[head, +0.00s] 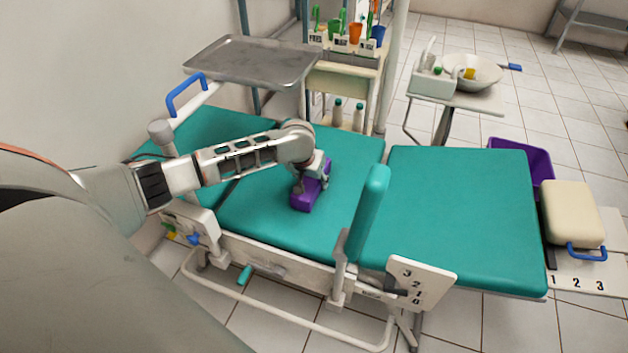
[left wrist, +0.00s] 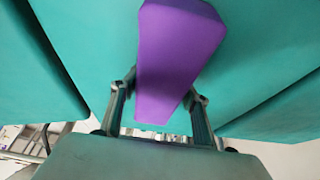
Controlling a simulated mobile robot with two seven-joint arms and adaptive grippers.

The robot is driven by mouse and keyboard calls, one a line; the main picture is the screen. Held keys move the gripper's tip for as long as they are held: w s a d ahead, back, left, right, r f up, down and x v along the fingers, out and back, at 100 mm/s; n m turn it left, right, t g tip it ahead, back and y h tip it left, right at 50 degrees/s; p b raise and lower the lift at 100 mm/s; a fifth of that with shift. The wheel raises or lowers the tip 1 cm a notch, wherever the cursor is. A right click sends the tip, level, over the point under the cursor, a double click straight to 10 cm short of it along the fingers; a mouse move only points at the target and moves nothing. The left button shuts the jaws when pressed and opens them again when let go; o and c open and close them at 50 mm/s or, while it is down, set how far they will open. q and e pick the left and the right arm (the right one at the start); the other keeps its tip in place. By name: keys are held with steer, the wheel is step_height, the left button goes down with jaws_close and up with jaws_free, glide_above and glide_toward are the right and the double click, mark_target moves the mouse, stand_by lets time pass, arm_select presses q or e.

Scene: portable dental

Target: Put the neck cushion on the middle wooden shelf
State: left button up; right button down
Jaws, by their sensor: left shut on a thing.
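The neck cushion, a purple block (head: 306,198), is at the teal chair's middle section in the head view. It fills the centre of the left wrist view (left wrist: 175,60). My left gripper (head: 312,180) is above the chair and shut on the cushion, with one finger on each side of it. I cannot tell whether the cushion touches the chair. A wooden shelf unit (head: 372,95) stands behind the chair, with bottles on a lower level. Its middle shelf is hard to make out, partly hidden by the metal tray and chair. My right gripper is out of view.
The teal dental chair (head: 455,215) fills the middle, with a raised armrest pad (head: 369,212). A metal tray (head: 250,62) overhangs it near the shelf unit. Coloured cups stand on top of the unit. A basin (head: 472,72) and a purple bin (head: 525,158) are at right.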

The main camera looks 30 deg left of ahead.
arm_select(q)
steer(key=o, duration=1.3)
steer(key=shift+c, duration=0.2)
